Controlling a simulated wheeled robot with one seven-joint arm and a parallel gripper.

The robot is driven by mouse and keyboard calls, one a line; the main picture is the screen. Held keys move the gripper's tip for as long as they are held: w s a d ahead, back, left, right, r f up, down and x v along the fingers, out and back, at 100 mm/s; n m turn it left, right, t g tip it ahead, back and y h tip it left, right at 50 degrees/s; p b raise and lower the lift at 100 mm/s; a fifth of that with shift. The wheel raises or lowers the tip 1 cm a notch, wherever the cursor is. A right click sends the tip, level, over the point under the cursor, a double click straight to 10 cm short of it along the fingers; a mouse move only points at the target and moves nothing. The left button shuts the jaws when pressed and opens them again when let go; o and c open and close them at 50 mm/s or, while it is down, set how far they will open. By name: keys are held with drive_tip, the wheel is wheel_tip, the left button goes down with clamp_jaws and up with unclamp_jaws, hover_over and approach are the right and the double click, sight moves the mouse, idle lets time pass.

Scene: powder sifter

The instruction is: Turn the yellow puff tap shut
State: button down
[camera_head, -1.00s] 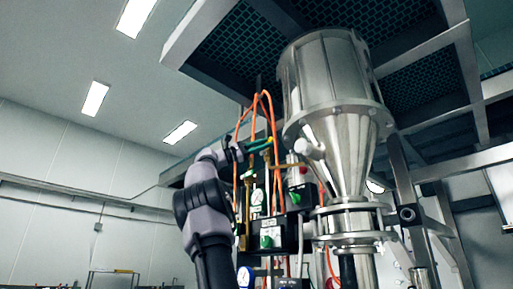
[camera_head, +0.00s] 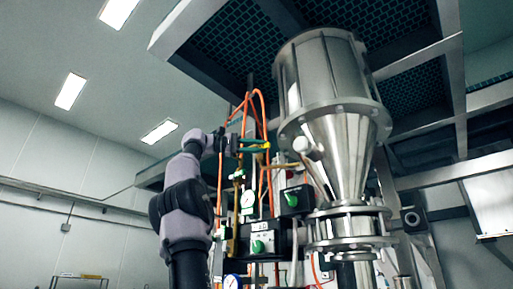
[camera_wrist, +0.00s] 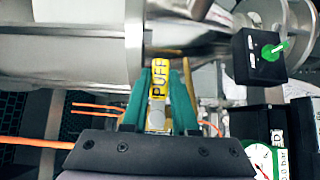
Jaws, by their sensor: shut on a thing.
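The yellow puff tap (camera_wrist: 158,88) shows in the wrist view as a yellow handle marked PUFF, between the green fingers of my gripper (camera_wrist: 161,76). The fingers are shut on it from both sides. The handle points up in this picture. In the head view my gripper (camera_head: 254,145) reaches in from the left at the piping, level with the steel cone. A small bit of the yellow tap (camera_head: 267,145) shows at its fingertips. The valve body under the handle is mostly hidden.
The steel sifter hopper (camera_head: 325,75) stands just right of my gripper. A black box with a green knob (camera_wrist: 269,52) and a pressure gauge (camera_wrist: 262,158) are at the right. Orange hoses (camera_head: 262,106) run close around my gripper. Open room lies left.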

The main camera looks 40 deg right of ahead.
idle(0.3)
drive_tip(key=c, duration=0.7)
unclamp_jaws()
